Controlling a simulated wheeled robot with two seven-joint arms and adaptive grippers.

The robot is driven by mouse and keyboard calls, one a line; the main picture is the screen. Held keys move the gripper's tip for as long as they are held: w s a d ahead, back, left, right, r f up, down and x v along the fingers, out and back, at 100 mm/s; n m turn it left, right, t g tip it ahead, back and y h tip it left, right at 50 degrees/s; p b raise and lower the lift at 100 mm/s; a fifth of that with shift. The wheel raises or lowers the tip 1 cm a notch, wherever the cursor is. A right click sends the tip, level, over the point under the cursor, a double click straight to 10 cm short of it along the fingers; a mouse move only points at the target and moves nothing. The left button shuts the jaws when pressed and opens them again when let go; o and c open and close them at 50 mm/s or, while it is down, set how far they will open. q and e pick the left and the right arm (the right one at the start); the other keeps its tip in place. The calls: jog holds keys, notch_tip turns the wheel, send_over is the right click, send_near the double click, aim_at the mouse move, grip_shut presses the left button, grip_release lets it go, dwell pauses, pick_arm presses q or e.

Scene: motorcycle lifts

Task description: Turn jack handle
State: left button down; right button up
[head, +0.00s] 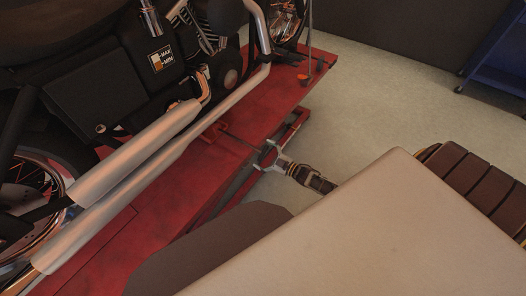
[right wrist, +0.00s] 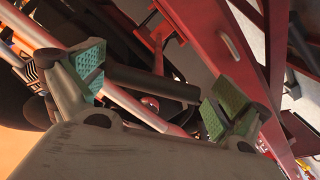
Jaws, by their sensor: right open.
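My right gripper (head: 268,156) is at the right edge of the red lift (head: 225,160), its fingers apart and pointing toward the lift. In the right wrist view its open green-padded fingers (right wrist: 158,92) have a dark round bar (right wrist: 155,84) lying across the space between them. The bar may be the jack handle, and it looks unheld. I cannot tell whether it touches either pad. In the head view a thin dark rod (head: 238,141) runs from the lift's top toward the gripper. My left gripper is not in view.
A motorcycle with silver exhaust pipes (head: 150,155) stands on the lift at the left. A blue cart (head: 497,65) is at the upper right. Concrete floor (head: 385,110) is clear between the lift and the cart. Red lift beams (right wrist: 215,50) are close to the right fingers.

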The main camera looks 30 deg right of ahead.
jog(key=v, duration=1.2)
dwell(0.4)
dwell(0.6)
